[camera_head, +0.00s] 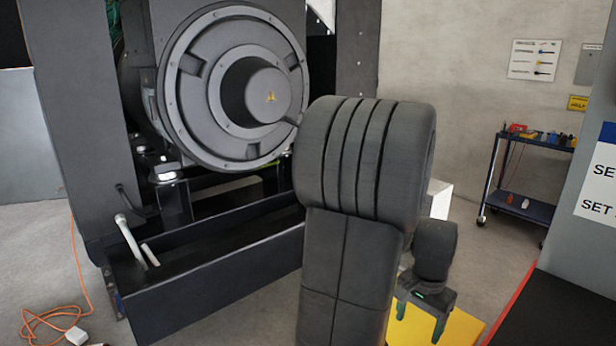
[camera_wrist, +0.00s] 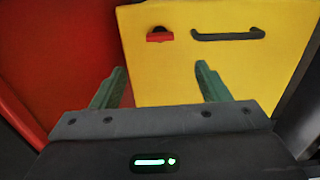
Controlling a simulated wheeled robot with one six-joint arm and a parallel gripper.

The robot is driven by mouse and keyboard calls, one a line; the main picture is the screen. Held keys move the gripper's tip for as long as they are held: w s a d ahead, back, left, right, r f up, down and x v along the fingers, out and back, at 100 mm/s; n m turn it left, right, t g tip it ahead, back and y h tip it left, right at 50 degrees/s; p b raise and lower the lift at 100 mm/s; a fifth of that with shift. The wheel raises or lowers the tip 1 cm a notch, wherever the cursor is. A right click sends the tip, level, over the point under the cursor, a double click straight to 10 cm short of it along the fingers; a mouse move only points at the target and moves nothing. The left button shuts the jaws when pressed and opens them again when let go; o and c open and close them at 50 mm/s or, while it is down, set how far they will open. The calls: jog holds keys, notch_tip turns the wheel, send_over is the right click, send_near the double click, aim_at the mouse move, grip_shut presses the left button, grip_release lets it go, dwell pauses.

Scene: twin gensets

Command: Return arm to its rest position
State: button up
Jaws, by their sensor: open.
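My gripper (camera_head: 421,322) hangs at the lower right of the head view, below and behind my large dark arm links, with its green fingers pointing down. Its fingers are apart and nothing shows between them. In the wrist view my gripper (camera_wrist: 160,88) also shows open, with a yellow panel (camera_wrist: 230,75) in front of it. The panel bears a red latch (camera_wrist: 160,38) and a dark handle (camera_wrist: 228,35), both beyond the fingertips and apart from them. A yellow surface (camera_head: 462,328) shows beside the gripper in the head view. My arm hides part of the middle of the scene.
A large grey generator (camera_head: 235,85) stands on a dark frame (camera_head: 215,280) at left. An orange cable (camera_head: 45,318) lies on the floor. A blue cart (camera_head: 525,207) with tools stands at the right wall. A grey cabinet (camera_head: 580,245) stands at the right edge. Open floor lies before the cart.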

notch_tip(320, 180, down, 14)
jog(key=b, duration=0.3)
jog(key=shift+r+b, duration=0.15)
jog(key=shift+b, duration=0.15)
jog(key=m+b, duration=0.1)
jog(key=m, duration=0.5)
jog(key=shift+m, duration=0.3)
notch_tip(320, 180, up, 14)
jog(key=s+a+p, duration=0.1)
jog(key=p, duration=0.2)
jog(key=shift+s+a, duration=0.15)
jog(key=shift+a, duration=0.05)
